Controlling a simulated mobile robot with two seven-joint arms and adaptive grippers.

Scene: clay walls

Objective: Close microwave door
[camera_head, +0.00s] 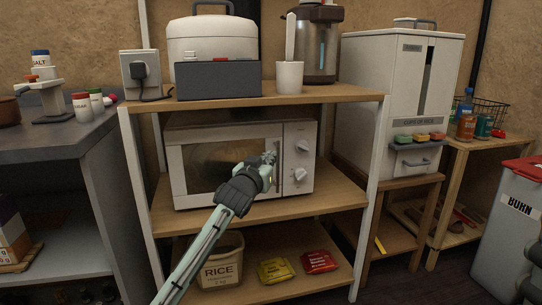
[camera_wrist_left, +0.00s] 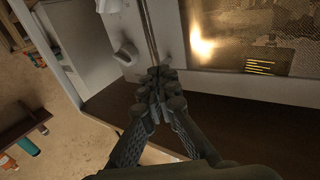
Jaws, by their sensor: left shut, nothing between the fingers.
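The white microwave (camera_head: 189,187) stands on the middle shelf of a rack, its dark-windowed door (camera_head: 205,160) facing me. The door looks flush with the body or nearly so; I cannot tell whether a small gap is left. Its knobs are on the right. My left gripper (camera_head: 270,160) is shut and empty in front of the door's right side, by the handle. In the left wrist view the shut fingertips (camera_wrist_left: 160,74) are at the lower end of the handle bar (camera_wrist_left: 151,38); I cannot tell whether they touch. The gripper hides part of the handle in the head view.
The wooden shelf (camera_head: 330,198) runs under the microwave, with a white rack post (camera_head: 371,190) at right. A rice bin (camera_head: 221,268) and packets stand below. A rice cooker (camera_head: 212,45) and a mug (camera_head: 290,78) stand above. A dark part shows at the lower right edge.

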